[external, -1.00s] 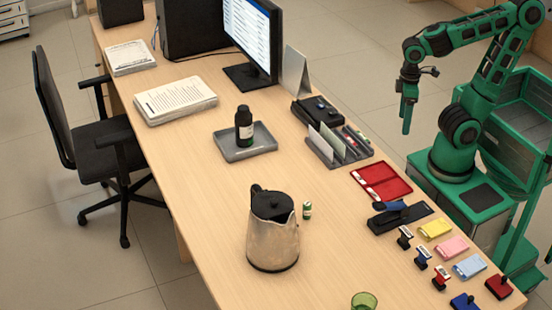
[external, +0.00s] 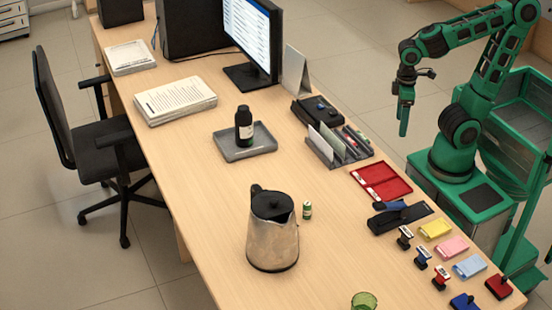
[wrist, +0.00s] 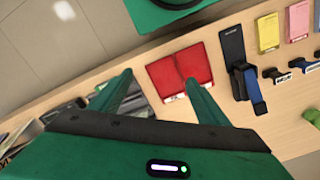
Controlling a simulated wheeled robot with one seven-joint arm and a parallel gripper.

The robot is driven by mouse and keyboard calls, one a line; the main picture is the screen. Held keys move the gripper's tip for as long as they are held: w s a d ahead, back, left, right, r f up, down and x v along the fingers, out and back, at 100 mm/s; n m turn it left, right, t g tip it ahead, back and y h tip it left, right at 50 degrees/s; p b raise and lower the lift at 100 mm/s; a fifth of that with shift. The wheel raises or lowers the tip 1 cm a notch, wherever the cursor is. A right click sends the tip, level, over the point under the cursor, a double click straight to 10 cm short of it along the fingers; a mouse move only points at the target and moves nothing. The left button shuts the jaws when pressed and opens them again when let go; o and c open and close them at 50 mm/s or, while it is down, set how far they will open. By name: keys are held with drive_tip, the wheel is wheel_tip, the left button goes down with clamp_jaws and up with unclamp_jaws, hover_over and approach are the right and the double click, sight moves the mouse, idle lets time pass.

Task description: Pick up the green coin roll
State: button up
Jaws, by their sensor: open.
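The green coin roll (external: 307,211) is a small green cylinder with a pale band. It stands upright on the counter (external: 205,190), just right of the metal kettle (external: 272,243) and apart from it. My gripper (external: 403,122) is open and empty. It hangs high at the counter's right side, well away from the roll. In the wrist view my gripper's two green fingers (wrist: 159,78) are spread apart over the counter edge. I cannot make out the roll in the wrist view; the gripper body hides much of the lower part.
A desk organizer (external: 338,147) stands behind. A grey tray (external: 262,148) holds a dark bottle (external: 244,126).

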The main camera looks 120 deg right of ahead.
drive_tip(key=c, duration=1)
drive_tip(key=w+f+n+y, duration=0.3)
drive_tip(key=w+n, duration=0.6)
drive_tip(key=w, duration=1.1)
drive_tip(key=n+t+y, duration=0.2)
drive_tip(key=n+y, duration=0.6)
drive_tip(key=n, duration=0.4)
approach(308, 212)
drive_tip(key=shift+s+a+f, duration=0.4)
drive_tip(key=shift+a+f, duration=0.2)
drive_tip(key=shift+a, duration=0.2)
drive_tip(key=shift+w+d+f+n+t+y, duration=0.2)
drive_tip(key=shift+w+n+y, duration=0.15)
drive_tip(key=shift+y, duration=0.15)
drive_tip(key=shift+w+d+f+n+t+y, duration=0.1)
drive_tip(key=shift+w+d+n+y, duration=0.1)
drive_tip(key=shift+n+y, duration=0.25)
drive_tip(key=x, duration=0.5)
drive_tip(key=shift+a, duration=0.2)
drive_tip(key=shift+x, duration=2.7)
